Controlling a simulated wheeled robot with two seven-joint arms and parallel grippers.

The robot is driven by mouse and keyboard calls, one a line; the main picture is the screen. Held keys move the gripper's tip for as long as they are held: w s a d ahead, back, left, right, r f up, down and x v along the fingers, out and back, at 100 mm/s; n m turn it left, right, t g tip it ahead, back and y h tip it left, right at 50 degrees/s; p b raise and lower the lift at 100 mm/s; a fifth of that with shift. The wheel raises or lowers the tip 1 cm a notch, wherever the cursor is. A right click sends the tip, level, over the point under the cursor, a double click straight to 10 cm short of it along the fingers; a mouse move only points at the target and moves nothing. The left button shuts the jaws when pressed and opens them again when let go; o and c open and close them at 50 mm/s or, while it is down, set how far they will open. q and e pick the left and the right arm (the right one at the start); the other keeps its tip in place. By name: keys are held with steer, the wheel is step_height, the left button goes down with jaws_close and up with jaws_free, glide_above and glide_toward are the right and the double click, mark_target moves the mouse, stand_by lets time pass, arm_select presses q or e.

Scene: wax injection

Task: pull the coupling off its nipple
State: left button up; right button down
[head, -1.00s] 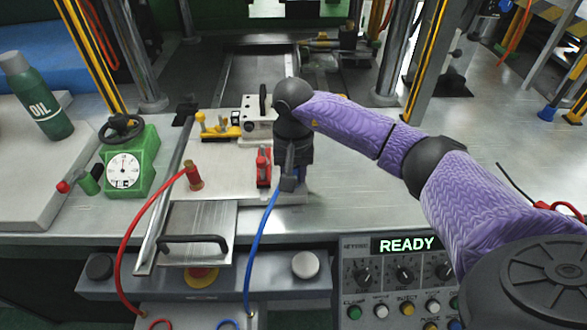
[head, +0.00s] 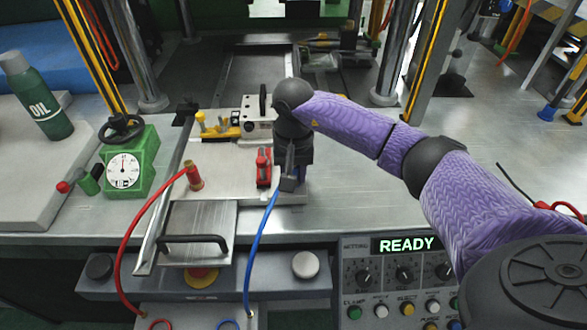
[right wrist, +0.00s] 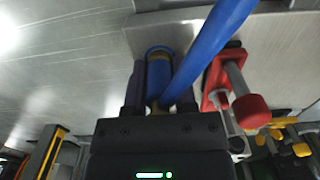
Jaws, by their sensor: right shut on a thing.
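My right gripper (right wrist: 160,95) is shut on the blue coupling (right wrist: 158,72), seen between its fingers in the right wrist view. In the head view my right gripper (head: 289,180) points down at the right edge of the fixture plate, and my wrist hides most of the coupling. The blue hose (head: 262,238) runs from there down to the front; it crosses close in the right wrist view (right wrist: 215,48). The nipple is hidden, so I cannot tell how the coupling sits on it. My left gripper is not in view.
A red-handled clamp (head: 263,167) stands close left of my gripper. A red hose (head: 130,235) ends in a red and brass coupling (head: 194,177). A green gauge block (head: 128,160) and oil bottle (head: 38,98) stand left.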

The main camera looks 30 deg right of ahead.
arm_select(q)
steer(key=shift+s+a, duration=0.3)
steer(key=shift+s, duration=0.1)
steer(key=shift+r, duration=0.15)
arm_select(e)
steer(key=shift+r, duration=0.1)
